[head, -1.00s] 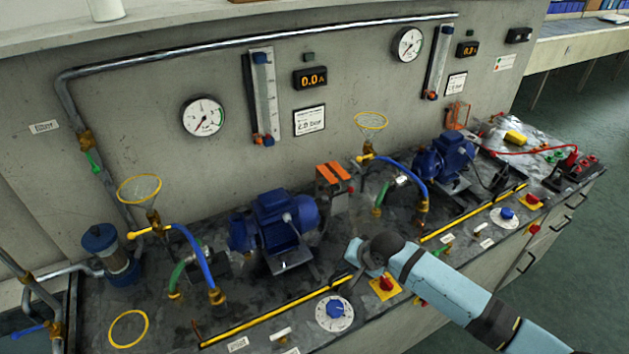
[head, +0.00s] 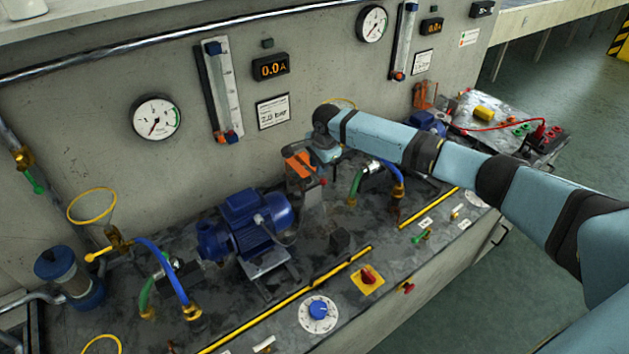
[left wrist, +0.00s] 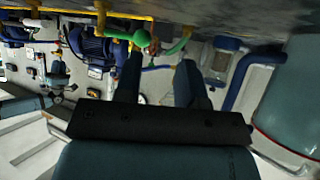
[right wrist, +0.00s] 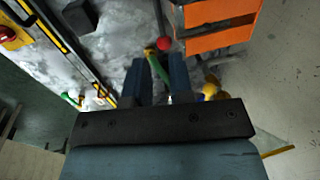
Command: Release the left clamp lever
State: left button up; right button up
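The clamp lever appears to be the small lever with a red ball knob (head: 323,182) beside the orange-topped unit (head: 297,166), between the two pumps; I cannot confirm that it is the left one. In the right wrist view the red ball (right wrist: 164,44) lies just past the fingertips, close to the orange block (right wrist: 222,25). My right gripper (right wrist: 158,68) is open and empty, pointing down at the unit; in the head view its hand (head: 326,152) is above it. My left gripper (left wrist: 160,62) is open and empty, facing a green part (left wrist: 141,38); it is outside the head view.
The blue left pump motor (head: 250,220) stands left of the unit. Blue and green hoses (head: 357,183) rise close to its right. A yellow rail (head: 335,268), a dial (head: 318,311) and a red switch (head: 367,276) line the front. The wall gauge (head: 156,117) is behind.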

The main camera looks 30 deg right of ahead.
aim_at(315, 185)
jog(key=f, duration=0.2)
jog(key=w+f, duration=0.1)
jog(key=f, duration=0.5)
jog(key=shift+w+a+f, duration=0.1)
jog(key=shift+w+f, duration=0.05)
jog(key=shift+w, duration=0.25)
grip_shut()
